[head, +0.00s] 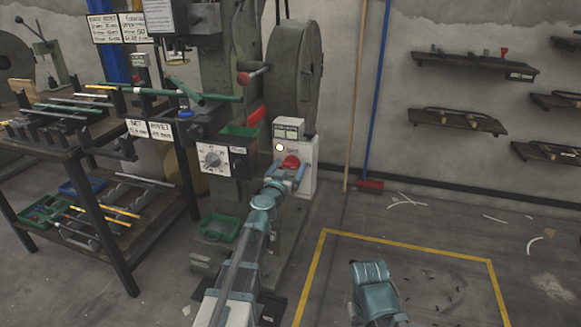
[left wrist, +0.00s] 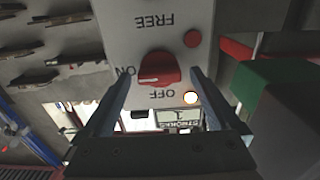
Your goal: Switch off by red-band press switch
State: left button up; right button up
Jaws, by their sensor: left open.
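A pale switch box (head: 306,180) with a red rotary knob (head: 291,162) stands on the right side of a grey-green press with a large wheel (head: 296,70). In the left wrist view the box face (left wrist: 115,25) is upside down, marked FREE, ON and OFF. The red knob (left wrist: 158,68) has its pale mark on the left, towards ON. A small lamp (left wrist: 190,97) beside OFF glows. My left gripper (head: 289,177) is at the box, open, its fingers (left wrist: 160,90) on either side of the knob; contact cannot be told.
A red part (head: 257,115) and green tray (head: 240,132) are on the press. A workbench (head: 75,145) with rods stands left.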

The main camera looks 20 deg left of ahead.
pick_arm(q)
jog(key=c, duration=1.4)
jog(key=shift+n, duration=0.3)
jog(key=n, duration=0.3)
jog(key=shift+a+n, duration=0.1)
jog(key=shift+n, duration=0.2)
jog(key=n, duration=0.4)
jog(key=shift+f+n, duration=0.1)
jog(key=shift+n, duration=0.2)
jog(key=n, duration=0.4)
jog(key=shift+a+n, duration=0.1)
jog(key=shift+n, duration=0.2)
jog(key=shift+f+n, duration=0.1)
jog(key=shift+n, duration=2.1)
